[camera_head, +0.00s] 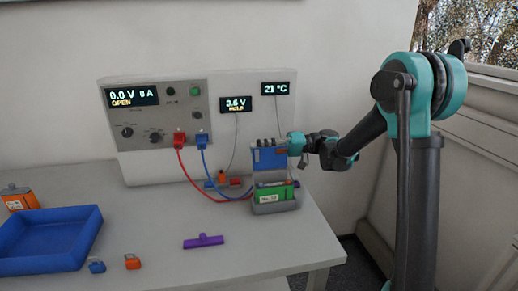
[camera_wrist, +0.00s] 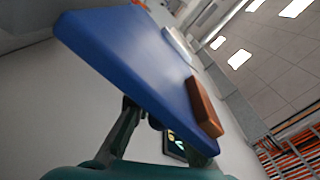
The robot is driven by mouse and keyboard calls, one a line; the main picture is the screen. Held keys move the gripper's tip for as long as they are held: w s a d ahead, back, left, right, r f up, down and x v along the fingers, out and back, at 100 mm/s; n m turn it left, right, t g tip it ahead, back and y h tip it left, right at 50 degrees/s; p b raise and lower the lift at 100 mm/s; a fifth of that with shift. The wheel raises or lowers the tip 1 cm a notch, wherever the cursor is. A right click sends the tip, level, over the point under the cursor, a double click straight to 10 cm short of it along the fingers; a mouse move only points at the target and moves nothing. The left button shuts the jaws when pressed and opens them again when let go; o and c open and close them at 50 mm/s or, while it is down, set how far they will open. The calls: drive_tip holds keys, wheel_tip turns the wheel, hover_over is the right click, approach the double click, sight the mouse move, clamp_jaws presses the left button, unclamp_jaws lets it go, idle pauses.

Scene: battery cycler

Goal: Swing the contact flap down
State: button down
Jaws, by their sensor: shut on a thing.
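The blue contact flap (camera_head: 268,158) stands raised, roughly upright, at the back of the grey cell holder (camera_head: 275,208) near the table's right side. My gripper (camera_head: 290,146) comes in from the right and is shut on the flap near its upper right edge. In the wrist view the flap (camera_wrist: 135,55) fills the middle, with a copper-brown block (camera_wrist: 204,108) on its face. My gripper's fingers (camera_wrist: 160,128) reach to its lower edge, and their tips are partly hidden by it. A green cell (camera_head: 272,193) with a white label sits in the holder below the flap.
Red (camera_head: 190,168) and blue (camera_head: 212,167) cables run from the cycler (camera_head: 160,115) toward the holder. A blue tray (camera_head: 60,262), small blue and orange clips and a purple piece (camera_head: 204,241) lie left. The table's front middle is mostly clear.

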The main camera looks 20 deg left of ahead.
drive_tip(key=shift+s+d+f, duration=0.1)
drive_tip(key=shift+s+f, duration=0.1)
idle(0.6)
